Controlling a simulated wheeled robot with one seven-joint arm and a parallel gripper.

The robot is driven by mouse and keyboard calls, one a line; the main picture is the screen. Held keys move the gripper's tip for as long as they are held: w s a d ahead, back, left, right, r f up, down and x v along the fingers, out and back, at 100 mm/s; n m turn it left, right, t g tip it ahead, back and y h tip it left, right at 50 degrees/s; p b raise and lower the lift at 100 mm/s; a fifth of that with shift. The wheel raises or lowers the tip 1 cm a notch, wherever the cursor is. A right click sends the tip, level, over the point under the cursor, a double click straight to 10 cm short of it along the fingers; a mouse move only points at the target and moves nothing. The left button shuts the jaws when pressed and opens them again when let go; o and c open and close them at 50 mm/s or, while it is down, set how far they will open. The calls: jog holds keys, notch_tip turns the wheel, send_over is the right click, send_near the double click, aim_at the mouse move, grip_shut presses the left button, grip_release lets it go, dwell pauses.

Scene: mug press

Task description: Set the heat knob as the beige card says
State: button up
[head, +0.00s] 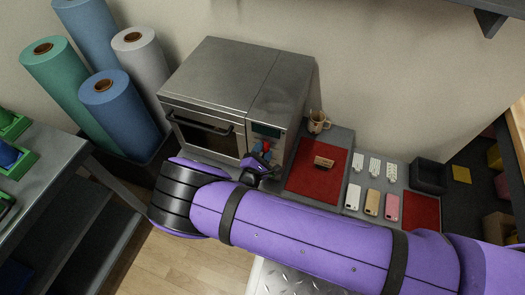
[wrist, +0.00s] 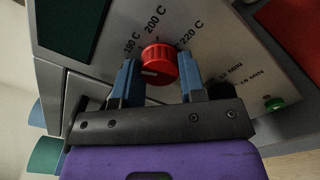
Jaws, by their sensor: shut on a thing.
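My gripper (wrist: 158,78) is shut on the knob, one blue finger on each side. In the head view my gripper (head: 264,157) is at the oven's control panel.
The steel oven (head: 215,85) stands against the wall. The panel also has minute labels and a green button (wrist: 275,103). A mug (head: 318,122) stands behind the red mat (head: 312,185). Several phone-like pieces and a dark bin (head: 428,176) are farther right.

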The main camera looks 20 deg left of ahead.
jog(key=shift+m, duration=2)
jog(key=shift+s, duration=0.1)
jog(key=o, duration=0.9)
jog(key=s, duration=0.7)
jog(key=s+a, duration=0.1)
jog(key=s, duration=0.2)
jog(key=shift+s, duration=0.35)
